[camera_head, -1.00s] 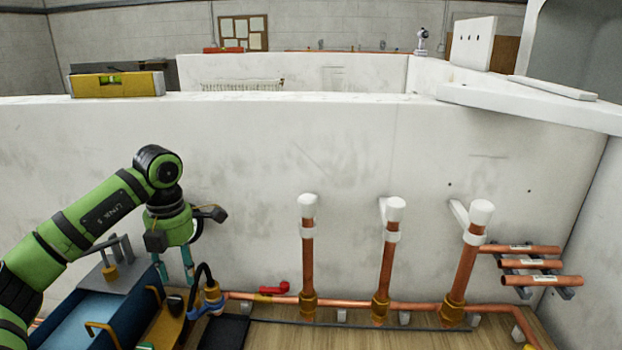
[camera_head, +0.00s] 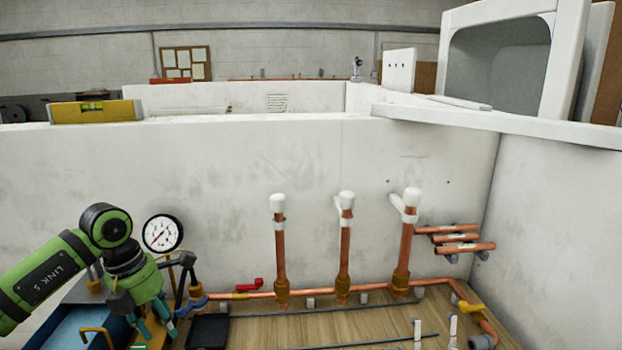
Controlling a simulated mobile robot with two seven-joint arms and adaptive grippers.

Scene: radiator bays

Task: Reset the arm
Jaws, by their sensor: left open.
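My left gripper (camera_head: 153,328) is at the lower left in the head view, on my green and black arm. Its teal-tipped fingers point down and stand apart, with nothing seen between them. It hangs over the area between a blue toolbox (camera_head: 70,335) and a black tray (camera_head: 207,331). A round white pressure gauge (camera_head: 162,233) shows just behind and above the gripper. My right gripper is not in view.
Three upright copper pipes with white caps (camera_head: 345,240) rise from a horizontal copper pipe (camera_head: 330,289) along the white wall. Short copper pipes (camera_head: 455,238) sit on a wall rack at right. A yellow spirit level (camera_head: 95,111) lies on the wall top.

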